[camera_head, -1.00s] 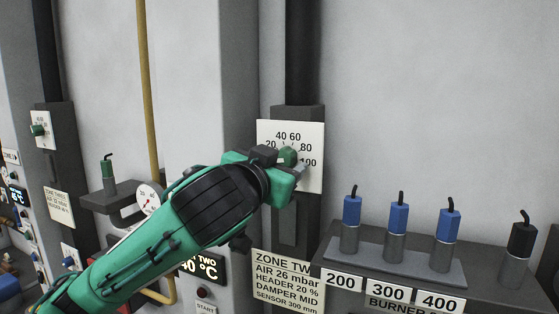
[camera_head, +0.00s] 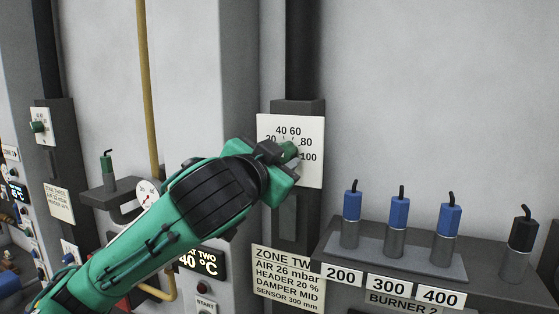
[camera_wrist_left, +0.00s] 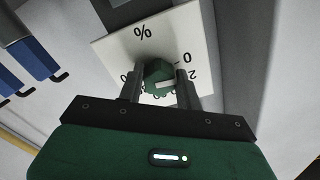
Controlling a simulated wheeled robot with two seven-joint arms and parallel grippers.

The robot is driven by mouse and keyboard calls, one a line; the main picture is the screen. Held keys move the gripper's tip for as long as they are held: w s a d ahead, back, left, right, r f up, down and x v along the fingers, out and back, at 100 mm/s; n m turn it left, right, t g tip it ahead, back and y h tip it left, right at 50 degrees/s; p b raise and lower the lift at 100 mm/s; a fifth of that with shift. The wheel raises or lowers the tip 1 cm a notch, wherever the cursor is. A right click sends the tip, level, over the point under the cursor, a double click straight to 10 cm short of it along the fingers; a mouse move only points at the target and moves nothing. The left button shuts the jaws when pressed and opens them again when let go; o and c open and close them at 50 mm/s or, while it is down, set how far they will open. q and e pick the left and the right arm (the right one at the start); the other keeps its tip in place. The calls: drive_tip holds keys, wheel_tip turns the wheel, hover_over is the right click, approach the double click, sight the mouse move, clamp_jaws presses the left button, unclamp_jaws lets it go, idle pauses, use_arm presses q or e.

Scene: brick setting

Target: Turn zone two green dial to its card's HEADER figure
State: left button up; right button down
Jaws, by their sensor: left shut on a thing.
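The zone two green dial (camera_head: 289,149) sits on a white scale plate (camera_head: 311,172) marked 40, 60, 80 and 100, with 20 partly covered. My left gripper (camera_head: 283,152) is at the plate, shut on the dial. In the left wrist view the dial (camera_wrist_left: 157,73) lies between the two fingers (camera_wrist_left: 160,88), under a % sign. The zone two card (camera_head: 287,281) below reads AIR 26 mbar, HEADER 20 %, DAMPER MID, SENSOR 300 mm. My right gripper is not in view.
A shelf (camera_head: 470,284) at right holds several blue- and black-topped probes, labelled 200, 300 and 400. Another green dial (camera_head: 38,127) is on the far left post. A bracket (camera_head: 112,204) with a green-topped probe and a yellow pipe (camera_head: 145,80) stand behind my arm.

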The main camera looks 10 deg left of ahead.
use_arm(q)
drive_tip(key=shift+m, duration=2.3)
drive_tip(key=o, duration=1)
drive_tip(key=shift+s, duration=0.1)
drive_tip(key=s+a+b, duration=0.2)
drive_tip(key=s+b, duration=0.4)
drive_tip(key=s, duration=0.7)
drive_tip(key=shift+s+a+b, duration=0.2)
drive_tip(key=shift+a+b, duration=0.15)
drive_tip(key=shift+b, duration=0.05)
